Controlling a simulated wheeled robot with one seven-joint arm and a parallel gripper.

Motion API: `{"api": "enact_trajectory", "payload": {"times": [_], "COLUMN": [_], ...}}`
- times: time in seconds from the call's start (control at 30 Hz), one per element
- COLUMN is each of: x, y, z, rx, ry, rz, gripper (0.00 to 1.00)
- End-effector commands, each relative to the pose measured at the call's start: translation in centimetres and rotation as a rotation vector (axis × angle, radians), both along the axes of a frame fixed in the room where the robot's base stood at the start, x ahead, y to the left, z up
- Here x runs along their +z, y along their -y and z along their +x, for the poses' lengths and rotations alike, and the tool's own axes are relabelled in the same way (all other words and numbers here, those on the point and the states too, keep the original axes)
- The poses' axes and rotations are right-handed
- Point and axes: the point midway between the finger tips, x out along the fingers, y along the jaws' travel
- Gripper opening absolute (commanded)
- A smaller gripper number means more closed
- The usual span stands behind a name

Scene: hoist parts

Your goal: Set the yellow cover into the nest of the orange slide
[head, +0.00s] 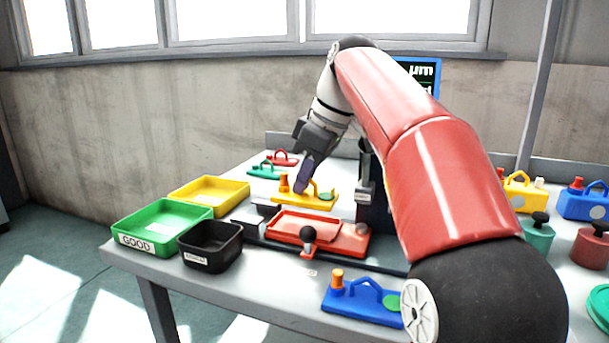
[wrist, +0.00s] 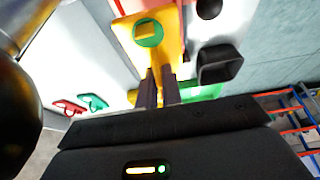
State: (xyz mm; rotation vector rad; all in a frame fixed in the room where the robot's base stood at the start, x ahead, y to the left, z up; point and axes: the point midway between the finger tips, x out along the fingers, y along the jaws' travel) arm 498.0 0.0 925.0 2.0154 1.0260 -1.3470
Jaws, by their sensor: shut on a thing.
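The yellow cover (head: 318,199), with an orange post, a loop handle and a green disc, is in my gripper (head: 302,188). The gripper is shut on its handle, and the cover looks about level. In the wrist view the cover (wrist: 170,48) shows between and beyond the dark fingers (wrist: 160,92). The orange slide (head: 345,238), with a black ball knob at its front, sits on its dark base just below the cover in the head view. The cover appears apart from the slide; the exact height gap is unclear. The cover and gripper hide part of what lies behind.
Left are a green GOOD tray (head: 150,240), a yellow tray (head: 190,181) and a black bin (head: 236,247). A blue cover (head: 362,308) lies at the front edge. Red and green covers (head: 266,170) stand behind. A dark upright housing (head: 372,205) stands right of the slide.

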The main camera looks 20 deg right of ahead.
Motion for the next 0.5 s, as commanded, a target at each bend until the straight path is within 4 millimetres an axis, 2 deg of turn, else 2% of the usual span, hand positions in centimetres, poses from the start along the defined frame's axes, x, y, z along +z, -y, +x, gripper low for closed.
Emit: {"api": "enact_trajectory", "payload": {"times": [0.03,0.2,0.5], "x": [-0.7,-1.9,-2.0], "y": [0.0,0.0,0.0], "z": [0.0,0.0,0.0], "rx": [0.001,0.001,0.001], "ry": [0.002,0.002,0.002], "rz": [0.000,0.000,0.000], "gripper": [0.00,0.00,0.00]}}
